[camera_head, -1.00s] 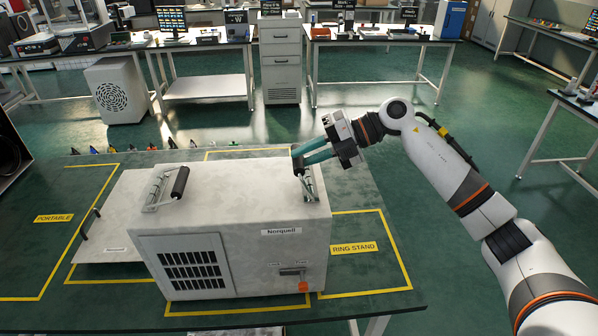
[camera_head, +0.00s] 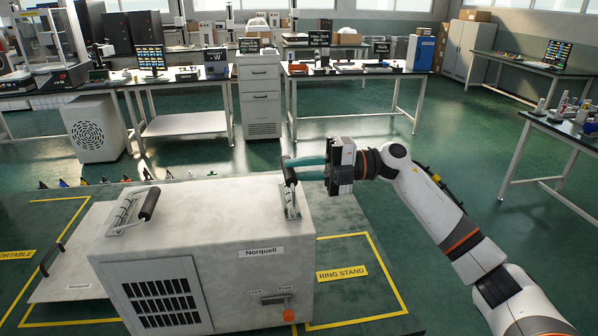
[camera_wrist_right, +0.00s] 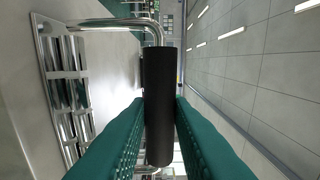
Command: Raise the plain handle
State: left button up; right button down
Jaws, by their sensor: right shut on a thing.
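A pale speckled box (camera_head: 215,212) marked Norquell stands on the dark green table, with two black-gripped metal handles on its top. My right gripper (camera_head: 289,163) is shut on the black grip of the right handle (camera_head: 291,177), at the box's back right. In the right wrist view, this handle's grip (camera_wrist_right: 160,85) lies between my teal fingers, and its bent metal rod stands off a bracket plate (camera_wrist_right: 62,90) on the box. The left handle (camera_head: 149,204) is free, on its own bracket. I cannot tell by marking which handle is plain. My left gripper is not in view.
A lower pale panel (camera_head: 65,278) with a dark handle lies left of the box. A yellow-outlined area marked RING STAND (camera_head: 342,273) is empty at the right.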

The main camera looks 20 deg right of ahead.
jog(key=c, duration=1.3)
grip_release()
jog(key=shift+d, duration=0.1)
jog(key=shift+s+d, duration=0.1)
jog(key=shift+d, duration=0.2)
jog(key=b+v, duration=0.3)
jog(key=v, duration=0.8)
jog(key=shift+s+d, duration=0.1)
jog(key=shift+d, duration=0.1)
